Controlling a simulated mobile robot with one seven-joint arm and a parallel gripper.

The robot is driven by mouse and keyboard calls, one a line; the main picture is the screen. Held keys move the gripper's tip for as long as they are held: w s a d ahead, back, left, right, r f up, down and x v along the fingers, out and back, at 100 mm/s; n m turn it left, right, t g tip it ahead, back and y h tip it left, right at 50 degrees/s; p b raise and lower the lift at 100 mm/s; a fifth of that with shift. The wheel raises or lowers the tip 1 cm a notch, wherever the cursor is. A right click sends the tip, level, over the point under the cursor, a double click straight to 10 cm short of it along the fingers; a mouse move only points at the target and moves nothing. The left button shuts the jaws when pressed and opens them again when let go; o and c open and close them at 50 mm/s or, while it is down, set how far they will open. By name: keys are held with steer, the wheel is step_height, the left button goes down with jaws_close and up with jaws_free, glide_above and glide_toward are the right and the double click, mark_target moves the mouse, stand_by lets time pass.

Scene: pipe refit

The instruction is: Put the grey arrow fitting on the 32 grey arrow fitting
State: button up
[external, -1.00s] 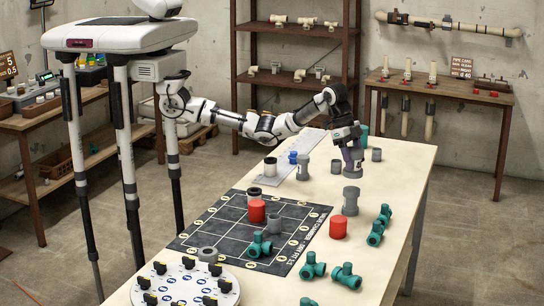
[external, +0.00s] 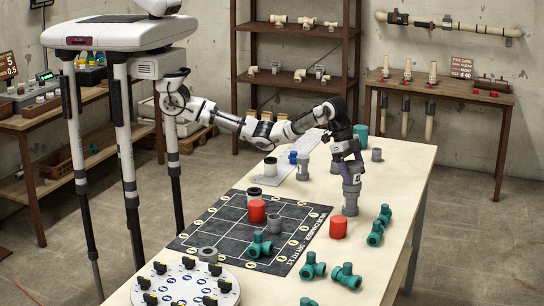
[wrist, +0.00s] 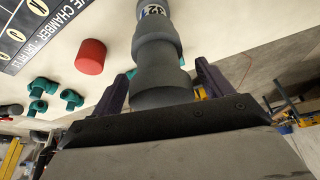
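The grey arrow fitting (external: 351,171) sits upright on top of the 32 grey arrow fitting (external: 350,201), which stands on the table. In the wrist view the upper grey fitting (wrist: 160,85) is between my fingers, and the fitting with the "32" label (wrist: 154,14) lies in line beyond it. The seam between them is too small to judge how deep it sits. My gripper (external: 348,155) is over the stack; its fingers (wrist: 162,82) stand on either side of the upper fitting with narrow gaps, so it looks open.
A red cylinder (external: 338,227) stands close in front of the stack. Green fittings (external: 378,228) lie to the right and nearer the front. A dark grid mat (external: 232,243) with several pieces is to the left. A green cylinder (external: 361,137) and small grey piece (external: 377,155) stand behind.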

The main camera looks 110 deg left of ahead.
steer(key=b+v, duration=0.1)
steer(key=v, duration=1.1)
steer(key=shift+b, duration=0.4)
